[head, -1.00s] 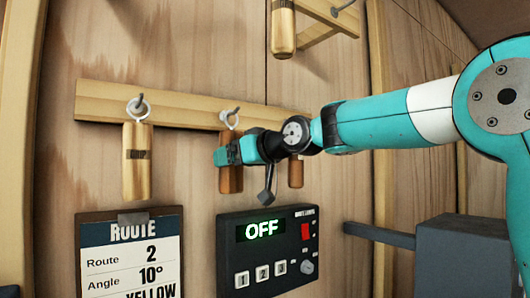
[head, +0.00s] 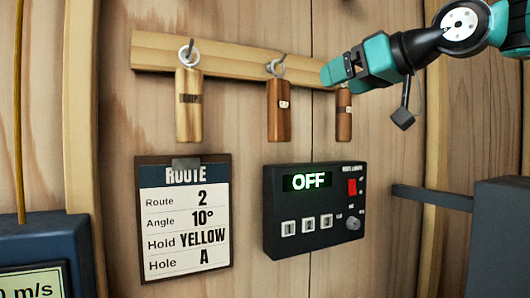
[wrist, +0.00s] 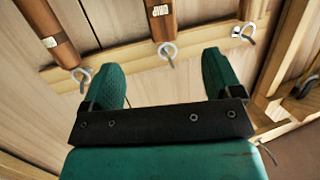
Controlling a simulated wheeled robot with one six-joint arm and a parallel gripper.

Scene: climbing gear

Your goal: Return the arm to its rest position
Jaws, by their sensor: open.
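My gripper (head: 340,72) is teal and black and shows at the upper right of the head view, in front of the right end of a wooden rail. In the wrist view my gripper (wrist: 165,85) has its two teal fingers wide apart with nothing between them. My arm reaches in from the upper right edge of the head view. The top of the rightmost hanging wooden cylinder (head: 344,118) is partly hidden behind my gripper.
Two more cylinders, one pale (head: 188,118) and one brown (head: 279,122), hang from the rail (head: 225,62). Below are a route card (head: 184,225) and a control box (head: 315,245) reading OFF. A grey block (head: 500,235) with a bar stands right; a display unit (head: 40,255) stands left.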

